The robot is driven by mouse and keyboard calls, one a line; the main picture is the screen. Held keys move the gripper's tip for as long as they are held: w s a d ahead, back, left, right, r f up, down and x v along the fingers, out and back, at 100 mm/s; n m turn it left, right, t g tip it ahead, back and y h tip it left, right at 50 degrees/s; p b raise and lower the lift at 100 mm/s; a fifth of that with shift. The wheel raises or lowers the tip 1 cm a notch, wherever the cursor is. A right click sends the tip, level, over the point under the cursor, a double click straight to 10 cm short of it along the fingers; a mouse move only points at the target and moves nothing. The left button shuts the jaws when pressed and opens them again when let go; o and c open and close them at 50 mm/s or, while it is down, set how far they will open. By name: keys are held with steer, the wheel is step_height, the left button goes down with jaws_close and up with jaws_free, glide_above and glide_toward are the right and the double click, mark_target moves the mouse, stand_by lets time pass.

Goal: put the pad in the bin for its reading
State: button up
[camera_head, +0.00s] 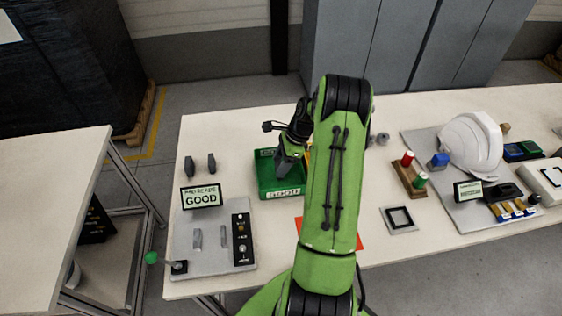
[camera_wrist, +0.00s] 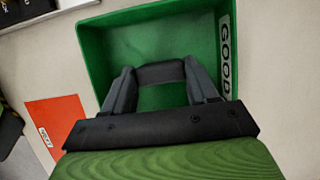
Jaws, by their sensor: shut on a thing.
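The dark grey pad (camera_wrist: 162,73) is held between the two fingers of my gripper (camera_wrist: 163,82), which is shut on it. In the wrist view the pad is over the green bin (camera_wrist: 103,50), whose wall label reads GOOD. In the head view my gripper (camera_head: 286,168) is at the green bin (camera_head: 268,190), partly inside or just above it; I cannot tell whether the pad touches the floor. The display (camera_head: 201,196) at the left reads PAD READS GOOD.
A grey plate (camera_head: 212,255) with a switch panel (camera_head: 243,238) is at front left. Two dark pieces (camera_head: 211,163) stand behind it. A red-orange sheet (camera_wrist: 62,125) lies beside the bin. A white helmet shell (camera_head: 472,142) and small fixtures stand at right. My arm hides the table's middle.

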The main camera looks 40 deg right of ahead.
steer(key=shift+f, duration=0.4)
steer(key=o, duration=1.2)
steer(key=p+v, duration=0.3)
steer(key=v, duration=1.2)
steer(key=shift+s+d+r, duration=0.15)
steer(key=shift+d+r, duration=0.05)
steer(key=shift+r, duration=0.15)
